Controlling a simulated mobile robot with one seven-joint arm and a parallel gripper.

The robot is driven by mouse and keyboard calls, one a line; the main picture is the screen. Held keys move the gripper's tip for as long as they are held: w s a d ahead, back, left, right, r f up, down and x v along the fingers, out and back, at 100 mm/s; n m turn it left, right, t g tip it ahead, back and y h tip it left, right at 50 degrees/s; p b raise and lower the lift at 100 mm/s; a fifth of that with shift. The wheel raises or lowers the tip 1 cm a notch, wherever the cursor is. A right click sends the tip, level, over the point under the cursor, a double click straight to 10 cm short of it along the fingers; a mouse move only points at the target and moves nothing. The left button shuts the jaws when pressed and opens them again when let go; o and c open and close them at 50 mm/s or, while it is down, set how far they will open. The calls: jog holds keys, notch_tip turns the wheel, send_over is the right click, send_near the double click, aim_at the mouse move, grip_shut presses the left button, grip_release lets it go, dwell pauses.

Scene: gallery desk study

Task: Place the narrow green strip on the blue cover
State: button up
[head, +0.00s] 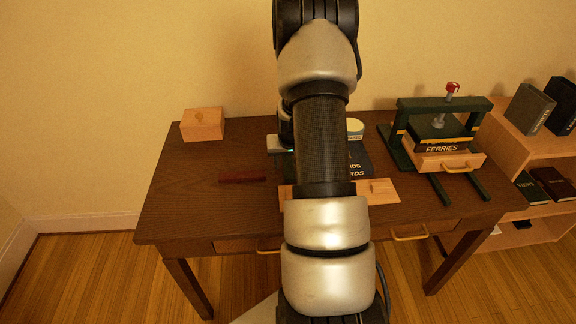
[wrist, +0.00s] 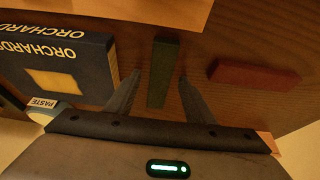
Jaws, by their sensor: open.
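A narrow green strip (wrist: 162,72) lies on the brown desk in the wrist view, between the two spread fingers of my gripper (wrist: 159,76). The gripper is open, with a gap visible on each side of the strip. The height of the fingertips above the desk is hard to tell. A dark blue cover (wrist: 95,85) lettered ORCHARDS, with a yellow-tan patch, lies to the left of the strip. In the head view the blue cover (head: 360,160) shows partly to the right of my arm, which hides the green strip and most of the gripper.
A dark red strip (wrist: 253,77) lies right of the green one. A paste jar (wrist: 45,108) stands by the blue cover. A pale wooden board (head: 377,191) lies at the desk's front. A green press (head: 399,147) stands right, a wooden box (head: 202,125) left.

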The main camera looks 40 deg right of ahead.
grip_shut()
notch_tip(320, 180, up, 10)
jog(key=p, duration=0.1)
jog(key=a+r+n+y, duration=0.1)
jog(key=a+r+n, duration=0.35)
jog(key=a, duration=1.25)
jog(key=s+a+r+n+p, duration=0.1)
jog(key=s+a+r+p, duration=0.2)
jog(key=a+p, duration=0.4)
jog(key=s+a+r+n+y+p, duration=0.1)
jog(key=s+a+r+p, duration=0.2)
jog(key=a+r+p, duration=0.2)
jog(key=shift+s+a+r+p, duration=0.2)
jog(key=shift+a+r+p, duration=0.1)
jog(key=shift+a+p, duration=0.65)
jog(key=shift+f+t, duration=0.1)
jog(key=shift+t, duration=0.2)
